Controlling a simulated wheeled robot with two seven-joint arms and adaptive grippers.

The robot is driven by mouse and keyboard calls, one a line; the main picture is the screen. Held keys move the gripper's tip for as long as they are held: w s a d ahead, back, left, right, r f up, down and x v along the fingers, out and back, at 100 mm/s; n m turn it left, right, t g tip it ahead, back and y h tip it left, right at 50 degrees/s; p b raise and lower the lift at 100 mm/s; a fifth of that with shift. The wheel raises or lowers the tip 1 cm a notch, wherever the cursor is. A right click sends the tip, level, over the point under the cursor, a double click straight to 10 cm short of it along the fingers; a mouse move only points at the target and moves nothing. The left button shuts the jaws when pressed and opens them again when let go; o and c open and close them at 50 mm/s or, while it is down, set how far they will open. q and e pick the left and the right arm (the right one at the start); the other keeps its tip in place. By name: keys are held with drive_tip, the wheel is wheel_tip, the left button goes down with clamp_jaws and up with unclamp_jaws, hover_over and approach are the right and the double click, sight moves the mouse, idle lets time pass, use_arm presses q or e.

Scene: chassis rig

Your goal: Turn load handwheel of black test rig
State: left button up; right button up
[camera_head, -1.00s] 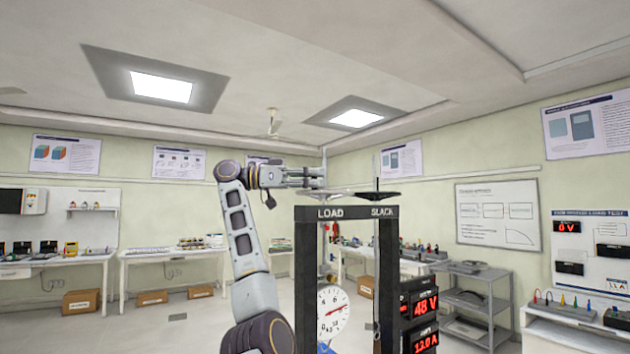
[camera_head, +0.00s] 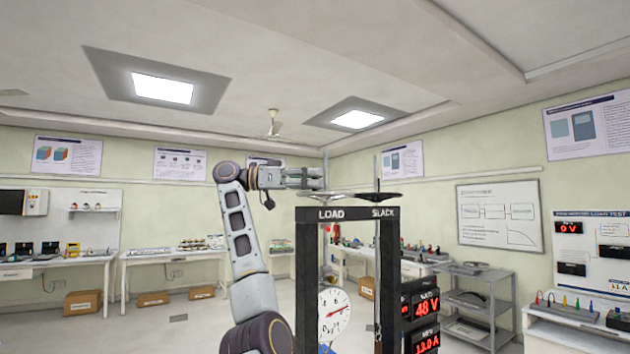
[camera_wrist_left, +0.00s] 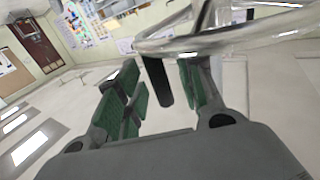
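The black test rig (camera_head: 306,262) stands in the middle of the head view, with LOAD and SLACK on its top beam. The pale load handwheel (camera_head: 347,194) sits above LOAD; a darker wheel (camera_head: 384,197) is above SLACK. My left gripper (camera_head: 320,179) is at the load wheel's left rim. In the left wrist view the shiny wheel rim (camera_wrist_left: 225,44) crosses the upper right. Its dark handle (camera_wrist_left: 158,82) hangs between the green-padded fingers of my left gripper (camera_wrist_left: 160,95). The fingers are apart, with a gap beside the handle. My right gripper is not in view.
A round dial (camera_head: 333,314) and red number displays (camera_head: 424,306) are on the rig. A grey shelf cart (camera_head: 485,300) stands to the right, and benches (camera_head: 170,252) line the left wall. Open floor lies to the left of the rig.

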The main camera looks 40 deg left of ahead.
use_arm(q)
drive_tip(key=v, duration=1.1)
drive_tip(key=shift+s+a, duration=0.15)
drive_tip(key=shift+a, duration=0.05)
idle(0.5)
